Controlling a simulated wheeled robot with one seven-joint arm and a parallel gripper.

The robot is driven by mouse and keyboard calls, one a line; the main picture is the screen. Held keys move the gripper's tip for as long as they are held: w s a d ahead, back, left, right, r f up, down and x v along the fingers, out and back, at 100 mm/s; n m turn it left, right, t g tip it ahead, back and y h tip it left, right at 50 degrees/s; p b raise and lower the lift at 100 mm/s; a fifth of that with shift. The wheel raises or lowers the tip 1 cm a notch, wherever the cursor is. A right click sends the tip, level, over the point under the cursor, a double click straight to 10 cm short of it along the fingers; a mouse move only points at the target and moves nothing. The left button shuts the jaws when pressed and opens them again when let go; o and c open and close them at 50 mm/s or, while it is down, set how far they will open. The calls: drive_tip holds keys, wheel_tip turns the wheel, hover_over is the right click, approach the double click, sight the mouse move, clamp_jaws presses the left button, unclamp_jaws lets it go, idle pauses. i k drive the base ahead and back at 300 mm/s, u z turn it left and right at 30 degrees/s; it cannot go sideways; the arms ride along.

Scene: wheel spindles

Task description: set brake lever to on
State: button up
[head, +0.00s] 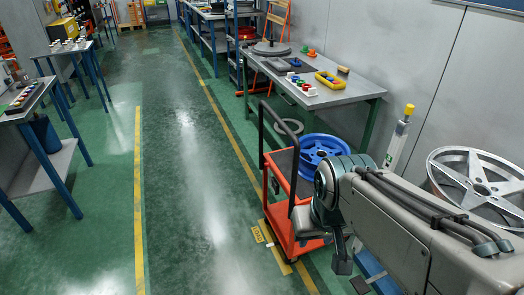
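My arm reaches in from the lower right. Its end points down and away, and what looks like part of my gripper (346,262) hangs beside the orange trolley's right side. The fingertips are not clear, so I cannot tell whether it is open or shut. An orange trolley (284,222) with a dark upright push handle stands on the floor just left of my arm. I cannot pick out a brake lever for certain; part of the trolley is hidden behind my arm.
A grey workbench (345,95) with coloured parts stands behind. Tables line the left. The green aisle (195,185) is clear.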

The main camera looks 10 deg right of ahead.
sight(266, 164)
drive_tip(key=u, duration=0.15)
drive_tip(key=i, duration=1.15)
drive_tip(key=u, duration=0.3)
